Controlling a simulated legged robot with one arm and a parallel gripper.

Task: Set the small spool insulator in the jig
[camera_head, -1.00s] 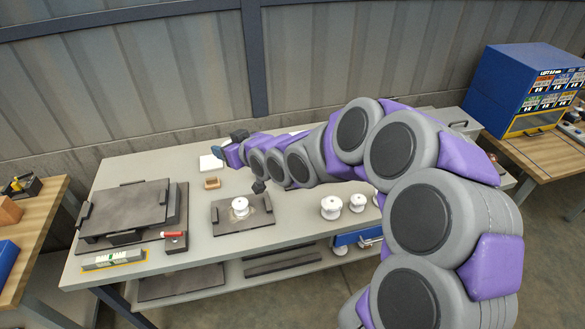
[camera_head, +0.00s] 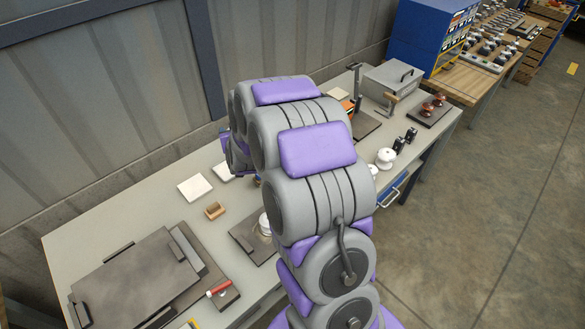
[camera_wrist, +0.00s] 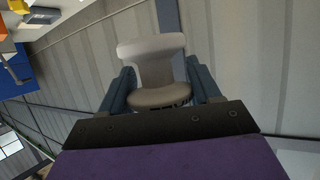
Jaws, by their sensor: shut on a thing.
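A pale spool insulator (camera_wrist: 156,98) is held between the two blue fingers of my gripper (camera_wrist: 152,76) in the wrist view, with the grey wall behind it. In the head view my own arm hides the gripper and the held spool. A dark plate (camera_head: 246,238) lies on the grey bench, with a white spool (camera_head: 265,226) on it, partly covered by my arm. Farther right stand a white spool (camera_head: 386,158) and another (camera_head: 372,170) by my arm's edge. I cannot tell which fixture is the jig.
The dark slab assembly (camera_head: 135,285) and red-handled tool (camera_head: 219,289) are at front left. A small wooden box (camera_head: 214,211) and white tile (camera_head: 195,187) lie mid-bench. A grey box (camera_head: 394,77), brown insulators (camera_head: 427,109) and blue cabinet (camera_head: 425,35) are at the right.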

